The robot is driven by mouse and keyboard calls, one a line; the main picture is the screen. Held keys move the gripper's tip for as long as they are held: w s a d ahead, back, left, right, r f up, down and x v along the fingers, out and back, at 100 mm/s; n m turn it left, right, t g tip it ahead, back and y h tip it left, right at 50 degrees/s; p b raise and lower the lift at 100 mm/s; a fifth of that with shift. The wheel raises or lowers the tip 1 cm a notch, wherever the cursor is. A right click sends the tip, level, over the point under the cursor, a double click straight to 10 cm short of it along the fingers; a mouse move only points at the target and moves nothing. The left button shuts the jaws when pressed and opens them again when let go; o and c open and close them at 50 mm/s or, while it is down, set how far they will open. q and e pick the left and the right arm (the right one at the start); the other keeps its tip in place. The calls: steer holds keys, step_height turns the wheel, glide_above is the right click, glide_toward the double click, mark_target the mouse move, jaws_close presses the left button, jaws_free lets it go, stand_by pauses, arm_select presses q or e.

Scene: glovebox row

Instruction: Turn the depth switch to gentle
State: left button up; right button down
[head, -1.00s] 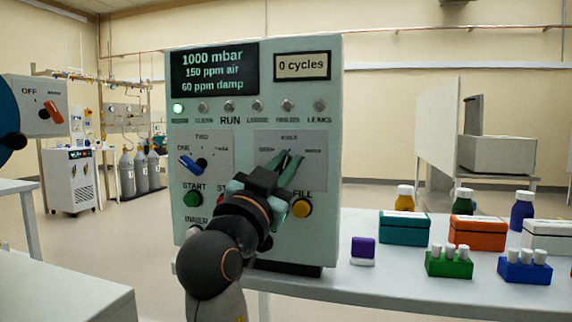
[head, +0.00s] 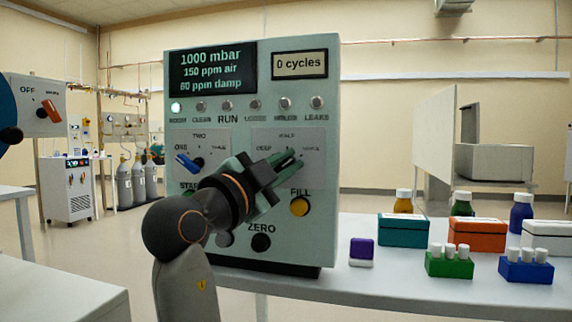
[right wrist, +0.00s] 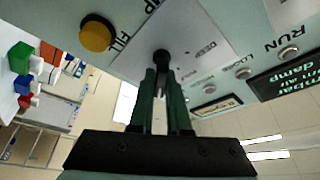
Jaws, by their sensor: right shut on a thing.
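The depth switch sits on the right-hand plate (head: 262,138) of the pale green control panel (head: 326,215), under the labels DEEP, HALF and one at the right too small to read surely. My right gripper (head: 292,160) is at this plate, its fingers slanting up to the right and covering the switch in the head view. In the right wrist view, the switch's dark knob (right wrist: 161,58) shows between the fingertips of my right gripper (right wrist: 161,82), which is shut on it. Which label the switch points at is hidden. My left gripper is not in view.
The yellow FILL button (head: 300,206) and dark ZERO knob (head: 261,242) are below. The bench (head: 350,290) at right holds a purple box (head: 361,248), boxes, bottles and tube racks.

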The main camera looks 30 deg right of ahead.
steer(key=shift+m, duration=0.4)
steer(key=c, duration=0.9)
jaws_free()
steer(key=p+v, duration=0.2)
steer(key=v, duration=1)
steer(key=shift+a+f, duration=0.1)
steer(key=shift+a, duration=0.15)
